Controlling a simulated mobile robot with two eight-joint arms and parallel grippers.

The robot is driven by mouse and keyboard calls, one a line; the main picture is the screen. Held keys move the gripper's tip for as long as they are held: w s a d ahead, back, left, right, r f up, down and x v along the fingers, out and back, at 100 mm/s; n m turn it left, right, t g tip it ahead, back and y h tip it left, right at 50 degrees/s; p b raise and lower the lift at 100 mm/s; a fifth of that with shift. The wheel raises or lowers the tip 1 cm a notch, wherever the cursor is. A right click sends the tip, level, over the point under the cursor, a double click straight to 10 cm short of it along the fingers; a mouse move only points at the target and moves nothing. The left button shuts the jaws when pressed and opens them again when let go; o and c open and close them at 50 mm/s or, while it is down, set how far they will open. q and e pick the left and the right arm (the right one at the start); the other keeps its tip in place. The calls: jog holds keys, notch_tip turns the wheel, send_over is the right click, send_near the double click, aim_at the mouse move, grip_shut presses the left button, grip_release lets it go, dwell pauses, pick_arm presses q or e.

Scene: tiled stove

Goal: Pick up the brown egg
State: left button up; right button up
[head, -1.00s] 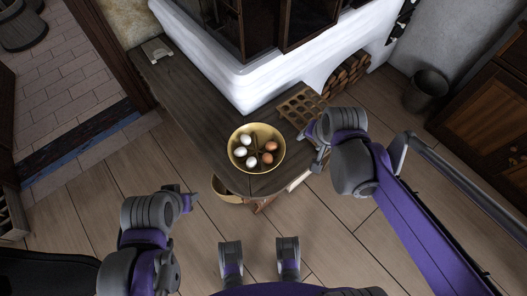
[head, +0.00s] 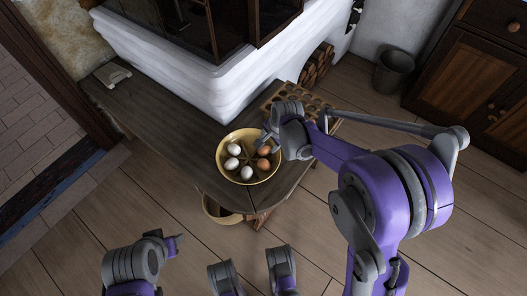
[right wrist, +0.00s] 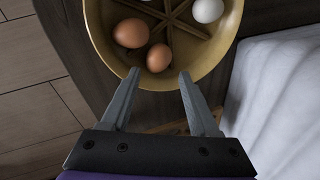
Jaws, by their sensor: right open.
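Two brown eggs lie in a yellow bowl (head: 222,160) on the dark wooden bench. In the head view one brown egg (head: 264,150) is nearer my right gripper and the other brown egg (head: 263,164) lies just below it. In the right wrist view they are a larger-looking brown egg (right wrist: 131,33) and a brown egg (right wrist: 159,57) close to the rim. My right gripper (head: 264,139) is at the bowl's right rim. In its wrist view the open fingers (right wrist: 158,78) reach the rim, with nothing between them. My left gripper (head: 177,244) is low at left, away from the bowl; its jaw gap is unclear.
Several white eggs (head: 233,149) share the bowl, which has a spoked divider (right wrist: 178,17). An egg tray (head: 283,93) with holes lies behind my right gripper. The white stove (head: 190,70) rises behind the bench (head: 160,112). A basket (head: 216,211) stands below the bench front.

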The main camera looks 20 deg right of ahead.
aim_at(265, 149)
jog(key=b+x, duration=0.2)
jog(key=x, duration=0.5)
jog(key=shift+f, duration=0.1)
jog(key=c, duration=0.5)
